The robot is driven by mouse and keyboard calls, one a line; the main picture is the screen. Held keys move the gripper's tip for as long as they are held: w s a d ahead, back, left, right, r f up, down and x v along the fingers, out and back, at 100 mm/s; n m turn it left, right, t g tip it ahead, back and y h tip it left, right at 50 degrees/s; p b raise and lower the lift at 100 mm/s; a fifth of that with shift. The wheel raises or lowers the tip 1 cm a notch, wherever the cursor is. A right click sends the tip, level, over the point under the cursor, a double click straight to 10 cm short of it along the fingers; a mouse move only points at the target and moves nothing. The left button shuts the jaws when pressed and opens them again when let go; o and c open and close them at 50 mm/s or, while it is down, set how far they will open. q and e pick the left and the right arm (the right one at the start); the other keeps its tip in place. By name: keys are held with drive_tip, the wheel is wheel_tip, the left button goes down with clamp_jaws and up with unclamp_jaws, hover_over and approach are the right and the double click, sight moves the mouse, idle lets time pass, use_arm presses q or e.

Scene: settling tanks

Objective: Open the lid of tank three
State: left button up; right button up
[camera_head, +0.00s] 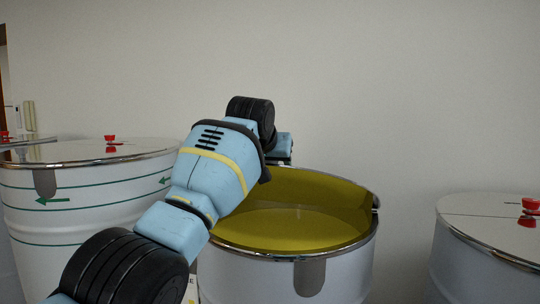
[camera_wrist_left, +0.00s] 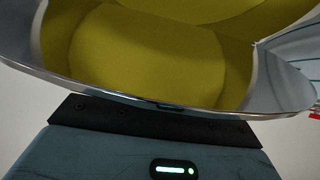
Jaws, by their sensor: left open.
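An open tank (camera_head: 322,276) stands in the middle of the head view, with yellow liquid (camera_head: 290,228) inside and no lid visible over its mouth. I read no number on it, so I cannot tell which tank is three. My left arm crosses in front of its left side. My left gripper (camera_wrist_left: 150,112) shows in the wrist view, where its body faces a shiny curved rim (camera_wrist_left: 70,86) with yellow behind it. Its fingertips are hidden, and I cannot tell whether it touches the rim. My right gripper is out of view.
A closed tank with green bands (camera_head: 100,207) and a red knob (camera_head: 111,139) stands at the left. Another closed tank (camera_head: 475,271) with a red knob (camera_head: 530,206) stands at the right. A plain wall (camera_head: 400,80) is behind. A gap separates the middle and right tanks.

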use_arm(q)
drive_tip(key=v, duration=0.1)
drive_tip(key=p+v, duration=0.1)
drive_tip(key=v, duration=0.1)
drive_tip(key=shift+r, duration=0.4)
drive_tip(key=shift+f+v, duration=0.25)
drive_tip(key=shift+v, duration=1.9)
drive_tip(key=shift+s, duration=0.1)
drive_tip(key=shift+c, duration=0.2)
